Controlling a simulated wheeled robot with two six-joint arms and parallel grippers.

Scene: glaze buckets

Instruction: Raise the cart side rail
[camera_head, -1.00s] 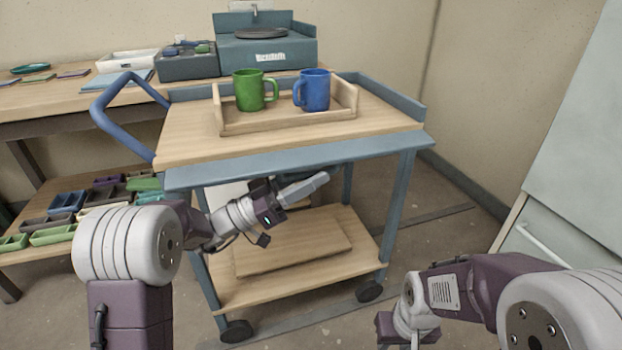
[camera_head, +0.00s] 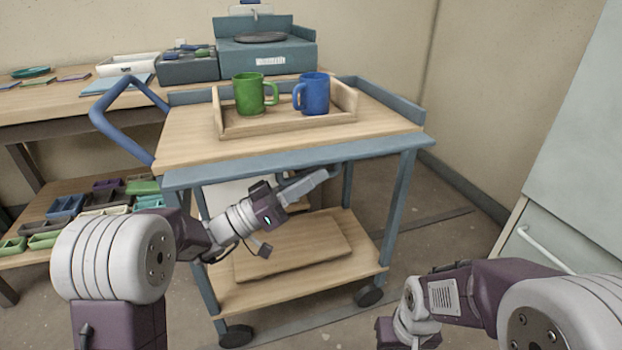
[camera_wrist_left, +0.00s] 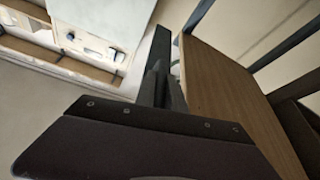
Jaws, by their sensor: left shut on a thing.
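The blue-grey cart (camera_head: 400,190) stands in front of me with a wooden top. Its near side rail (camera_head: 300,165) is a blue-grey strip along the front edge, hanging at or below the level of the top. My left gripper (camera_head: 326,177) is under the front edge, its fingers pointing right and up and shut at the underside of the rail. The contact point is hidden from the head view. The left wrist view shows the dark fingers (camera_wrist_left: 158,80) beside a wooden board. My right arm is at the lower right; its fingers are out of view.
A wooden tray (camera_head: 270,127) on the cart top holds a green mug (camera_head: 249,94) and a blue mug (camera_head: 315,94). The blue push handle (camera_head: 102,120) is at the left. A board (camera_head: 290,245) lies on the lower shelf.

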